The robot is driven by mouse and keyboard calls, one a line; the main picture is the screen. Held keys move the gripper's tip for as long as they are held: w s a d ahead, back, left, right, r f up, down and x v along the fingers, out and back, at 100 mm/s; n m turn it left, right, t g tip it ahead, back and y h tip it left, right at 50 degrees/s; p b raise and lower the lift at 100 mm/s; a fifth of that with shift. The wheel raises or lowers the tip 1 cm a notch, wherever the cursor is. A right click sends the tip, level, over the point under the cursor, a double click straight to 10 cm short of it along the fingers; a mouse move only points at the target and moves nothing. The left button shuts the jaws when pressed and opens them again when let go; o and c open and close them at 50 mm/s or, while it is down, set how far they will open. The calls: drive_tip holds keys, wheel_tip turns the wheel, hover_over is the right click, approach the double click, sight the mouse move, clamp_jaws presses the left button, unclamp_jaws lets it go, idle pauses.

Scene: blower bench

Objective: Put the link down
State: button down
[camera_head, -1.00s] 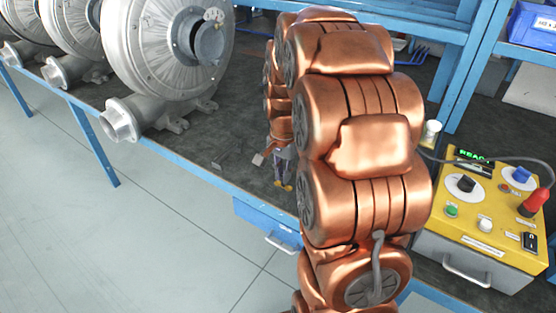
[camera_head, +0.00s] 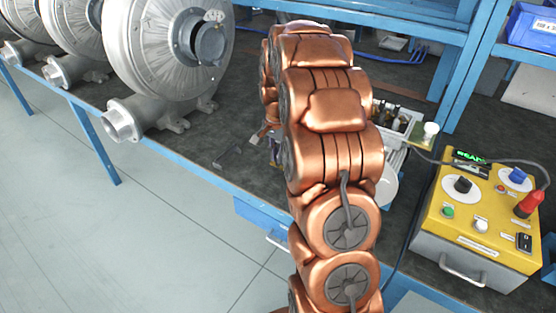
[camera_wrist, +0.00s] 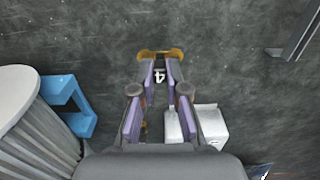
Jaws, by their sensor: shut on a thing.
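My gripper (camera_wrist: 161,68) points down at the dark bench top in the wrist view. Its purple fingers are closed on a small dark piece marked with a "4" (camera_wrist: 160,76), which I take to be the link. An orange-yellow part (camera_wrist: 160,54) shows at the fingertips; I cannot tell whether it belongs to the link or to the fingers. Whether the link touches the bench is unclear. In the head view my copper arm hides the fingertips and the link.
Beside the fingers are a pale block (camera_wrist: 203,124), a blue bracket (camera_wrist: 70,104) and a ribbed grey cylinder (camera_wrist: 38,125). A dark metal bracket (camera_wrist: 296,38) lies apart. Blowers (camera_head: 170,50) stand left, a yellow control box (camera_head: 480,210) right, a small tray (camera_head: 398,118) behind my arm.

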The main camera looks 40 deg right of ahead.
drive_tip(key=shift+f, duration=1.5)
drive_tip(key=shift+f, duration=0.35)
drive_tip(key=c, duration=1.2)
unclamp_jaws()
drive_tip(key=shift+r, duration=0.1)
wheel_tip(320, 180, up, 11)
drive_tip(key=shift+r+b, duration=0.1)
drive_tip(key=shift+b, duration=0.5)
drive_tip(key=shift+r, duration=0.65)
drive_tip(key=shift+s+a, duration=0.1)
drive_tip(key=shift+a, duration=0.05)
